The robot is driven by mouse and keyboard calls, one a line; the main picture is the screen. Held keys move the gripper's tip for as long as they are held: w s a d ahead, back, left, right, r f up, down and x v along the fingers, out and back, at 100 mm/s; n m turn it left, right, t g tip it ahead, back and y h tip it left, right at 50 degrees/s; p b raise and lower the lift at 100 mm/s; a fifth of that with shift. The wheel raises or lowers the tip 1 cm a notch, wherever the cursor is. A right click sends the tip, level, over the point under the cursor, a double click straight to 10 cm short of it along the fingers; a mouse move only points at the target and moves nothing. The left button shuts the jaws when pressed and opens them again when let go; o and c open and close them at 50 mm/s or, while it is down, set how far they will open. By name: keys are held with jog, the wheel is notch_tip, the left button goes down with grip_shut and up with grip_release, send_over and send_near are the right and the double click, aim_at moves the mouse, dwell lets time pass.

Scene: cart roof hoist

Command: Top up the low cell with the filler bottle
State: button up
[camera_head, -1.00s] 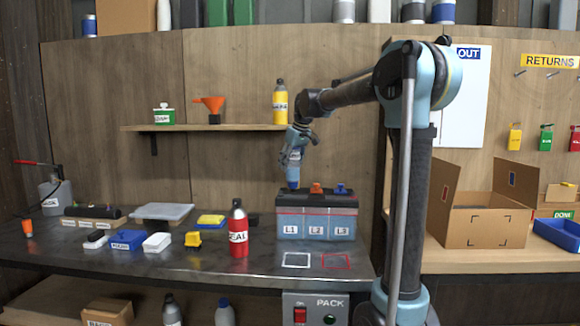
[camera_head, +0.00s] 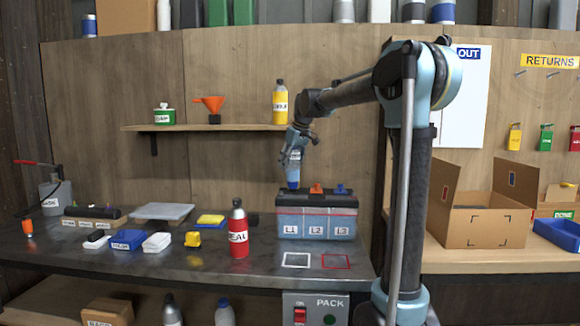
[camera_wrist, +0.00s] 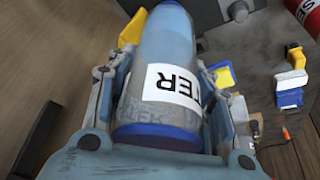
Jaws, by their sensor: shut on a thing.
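The battery (camera_head: 316,217) stands on the bench, with three cells labelled L1, L2 and L3. My gripper (camera_head: 294,158) is over its left end, above L1. It is shut on the filler bottle (camera_wrist: 166,75), a translucent blue bottle with a label ending in "TER". In the head view the bottle (camera_head: 293,172) points down, its blue end (camera_head: 293,185) at the battery top. I cannot tell whether it touches the cell opening. An orange cap (camera_head: 316,188) and a blue cap (camera_head: 340,188) sit on the battery to its right. The liquid levels are too small to read.
A red bottle (camera_head: 239,230) stands left of the battery. A shelf (camera_head: 230,127) behind holds a green container, orange funnel and yellow bottle. White (camera_head: 296,260) and red (camera_head: 335,261) outlined squares in front are empty. An open cardboard box (camera_head: 480,225) stands at right.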

dwell(0.3)
jog(key=shift+r, duration=6)
